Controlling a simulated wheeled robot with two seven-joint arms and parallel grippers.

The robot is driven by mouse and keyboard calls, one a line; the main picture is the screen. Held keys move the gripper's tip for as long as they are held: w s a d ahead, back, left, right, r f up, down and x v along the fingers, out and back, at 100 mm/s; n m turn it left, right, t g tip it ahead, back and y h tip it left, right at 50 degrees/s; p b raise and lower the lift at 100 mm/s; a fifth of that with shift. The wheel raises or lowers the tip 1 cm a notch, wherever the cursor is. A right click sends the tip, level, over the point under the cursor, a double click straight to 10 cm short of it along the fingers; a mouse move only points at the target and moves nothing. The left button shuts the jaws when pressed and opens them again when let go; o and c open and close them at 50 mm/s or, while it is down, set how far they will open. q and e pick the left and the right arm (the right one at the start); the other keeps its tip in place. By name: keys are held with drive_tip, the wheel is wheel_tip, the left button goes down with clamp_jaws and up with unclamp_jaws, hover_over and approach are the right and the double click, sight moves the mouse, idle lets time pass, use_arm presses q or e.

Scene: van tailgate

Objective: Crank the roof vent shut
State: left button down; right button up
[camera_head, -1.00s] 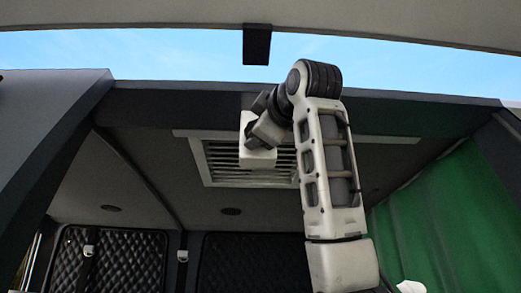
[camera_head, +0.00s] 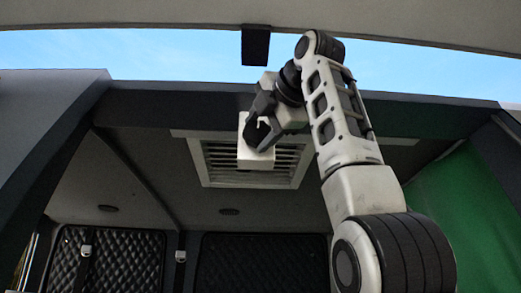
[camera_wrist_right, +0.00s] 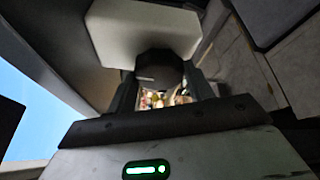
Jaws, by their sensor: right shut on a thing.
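The roof vent (camera_head: 221,160) is a pale slatted panel in a light frame on the van's ceiling. A white block (camera_head: 258,160), which looks like the crank housing, hangs in front of its slats. In the right wrist view a pale plate (camera_wrist_right: 140,30) fills the upper middle, with a dark round knob (camera_wrist_right: 158,66) in front of it. My right gripper (camera_head: 258,125) is at the block, its fingers on either side of the knob and shut on it. The crank arm itself is hard to make out. My left gripper is not in view.
The raised tailgate edge (camera_head: 400,35) crosses the top, with a black latch block (camera_head: 255,45) hanging from it. The dark roof beam (camera_head: 160,106) runs below. A green curtain (camera_head: 470,210) is at the right, and quilted panels (camera_head: 130,262) are at the back.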

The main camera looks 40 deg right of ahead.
drive_tip(key=shift+n+g, duration=0.4)
drive_tip(key=shift+f, duration=0.1)
drive_tip(key=o, duration=1)
drive_tip(key=v, duration=1.6)
drive_tip(key=shift+a, duration=0.1)
drive_tip(key=shift+w, duration=0.1)
